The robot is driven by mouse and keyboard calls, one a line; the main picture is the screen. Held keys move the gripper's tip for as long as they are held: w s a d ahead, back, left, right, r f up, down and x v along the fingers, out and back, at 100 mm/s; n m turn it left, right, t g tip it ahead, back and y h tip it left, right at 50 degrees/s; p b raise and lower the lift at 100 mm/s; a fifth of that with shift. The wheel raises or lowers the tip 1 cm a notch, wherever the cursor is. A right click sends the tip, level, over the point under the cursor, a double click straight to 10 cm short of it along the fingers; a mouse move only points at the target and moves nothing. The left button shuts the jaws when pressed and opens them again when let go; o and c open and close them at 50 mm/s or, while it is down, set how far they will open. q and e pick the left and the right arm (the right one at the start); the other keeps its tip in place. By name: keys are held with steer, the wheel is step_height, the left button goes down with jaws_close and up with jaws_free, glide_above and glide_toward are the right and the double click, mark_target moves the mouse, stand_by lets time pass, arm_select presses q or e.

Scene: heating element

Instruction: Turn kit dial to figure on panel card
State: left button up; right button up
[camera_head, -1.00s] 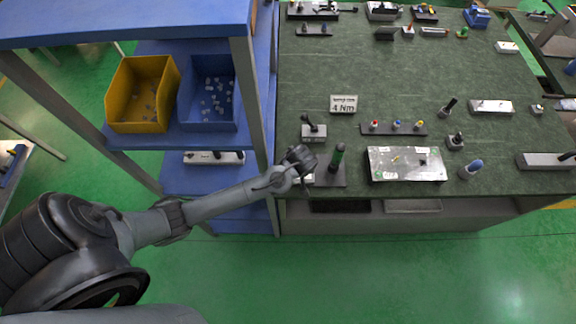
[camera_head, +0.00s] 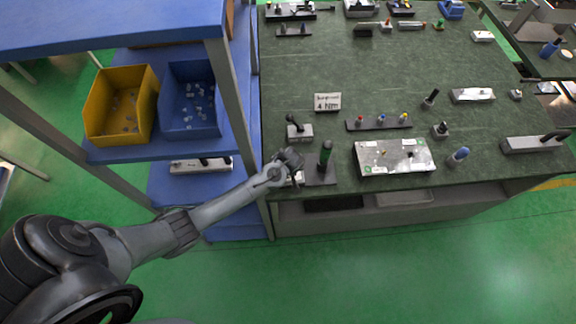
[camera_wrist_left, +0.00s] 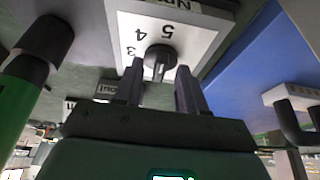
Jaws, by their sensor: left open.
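The panel card (camera_head: 327,102) stands on the green bench and appears to read 4 Nm. In the left wrist view, the kit dial (camera_wrist_left: 160,57) is a dark round knob on a white face (camera_wrist_left: 190,40) with the figures 3, 4 and 5 visible. My left gripper (camera_wrist_left: 160,88) is open, with one finger on each side of the dial's lower part; I cannot tell whether they touch it. In the head view, my left gripper (camera_head: 291,158) is at the bench's front left corner and hides most of the dial unit (camera_head: 298,178). My right gripper is not in view.
A green-handled tool (camera_head: 325,156) stands upright just right of my left gripper. A small grey unit with a black lever (camera_head: 299,130) is behind it.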

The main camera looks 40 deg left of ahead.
arm_select(q)
steer(key=shift+f, duration=0.1)
steer(key=shift+c, duration=0.4)
jaws_close()
steer(key=shift+w+d+n+g+p, duration=0.15)
steer(key=shift+n+g+p, duration=0.25)
steer(key=shift+n+p, duration=0.65)
steer(key=shift+n+g+y, duration=0.3)
steer(key=shift+n+y, duration=0.1)
steer(key=shift+n, duration=0.55)
steer(key=shift+w+n+g+p, duration=0.15)
steer(key=shift+n+g+p, duration=0.25)
steer(key=shift+n, duration=0.8)
steer(key=shift+w+n+g, duration=0.1)
steer(key=shift+n+g, duration=0.4)
steer(key=shift+n, duration=0.7)
